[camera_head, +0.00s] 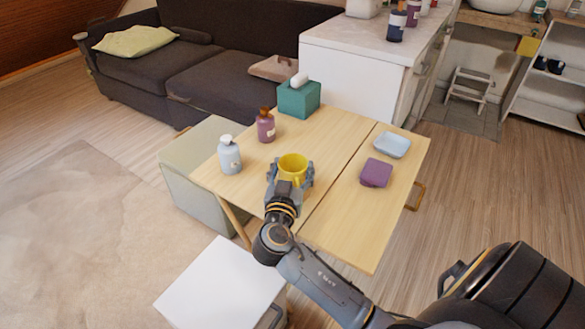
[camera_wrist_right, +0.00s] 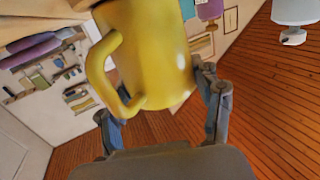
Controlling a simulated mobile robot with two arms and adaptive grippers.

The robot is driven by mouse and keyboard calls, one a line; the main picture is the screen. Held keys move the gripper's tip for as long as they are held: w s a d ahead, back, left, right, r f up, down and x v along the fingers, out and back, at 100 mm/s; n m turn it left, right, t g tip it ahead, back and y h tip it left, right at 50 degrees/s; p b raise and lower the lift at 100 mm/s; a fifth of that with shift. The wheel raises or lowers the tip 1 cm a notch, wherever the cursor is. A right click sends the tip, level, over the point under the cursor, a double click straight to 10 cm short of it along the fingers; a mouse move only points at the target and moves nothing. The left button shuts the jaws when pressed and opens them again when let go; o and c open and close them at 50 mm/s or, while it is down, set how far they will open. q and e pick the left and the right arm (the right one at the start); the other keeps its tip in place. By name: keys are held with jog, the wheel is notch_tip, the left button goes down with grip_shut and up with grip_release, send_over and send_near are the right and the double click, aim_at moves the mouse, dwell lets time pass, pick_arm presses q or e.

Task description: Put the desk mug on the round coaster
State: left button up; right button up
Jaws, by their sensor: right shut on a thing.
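The yellow mug (camera_head: 293,165) is upright over the left part of the wooden table (camera_head: 325,205). My right gripper (camera_head: 290,181) is shut on it, with one finger on each side. In the right wrist view the mug (camera_wrist_right: 155,55) fills the space between the two fingers, its handle to the left. I cannot tell whether the mug touches the table. No round coaster shows; the area under the mug is hidden. My left gripper is not in view.
A pale blue bottle (camera_head: 230,156) and a purple bottle (camera_head: 266,126) stand left of the mug. A teal tissue box (camera_head: 299,99) is at the back. A pale blue square dish (camera_head: 392,145) and a purple block-like item (camera_head: 376,172) are on the right. The table's front right is clear.

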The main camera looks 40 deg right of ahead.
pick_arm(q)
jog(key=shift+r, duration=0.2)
pick_arm(e)
jog(key=o, duration=1.3)
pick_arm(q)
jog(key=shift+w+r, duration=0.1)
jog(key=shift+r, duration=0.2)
pick_arm(e)
jog(key=shift+s+a, duration=0.45)
jog(key=shift+a, duration=0.1)
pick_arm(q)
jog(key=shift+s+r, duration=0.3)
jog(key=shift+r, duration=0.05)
pick_arm(e)
jog(key=v, duration=1)
jog(key=shift+s+a, duration=0.15)
jog(key=shift+s, duration=0.1)
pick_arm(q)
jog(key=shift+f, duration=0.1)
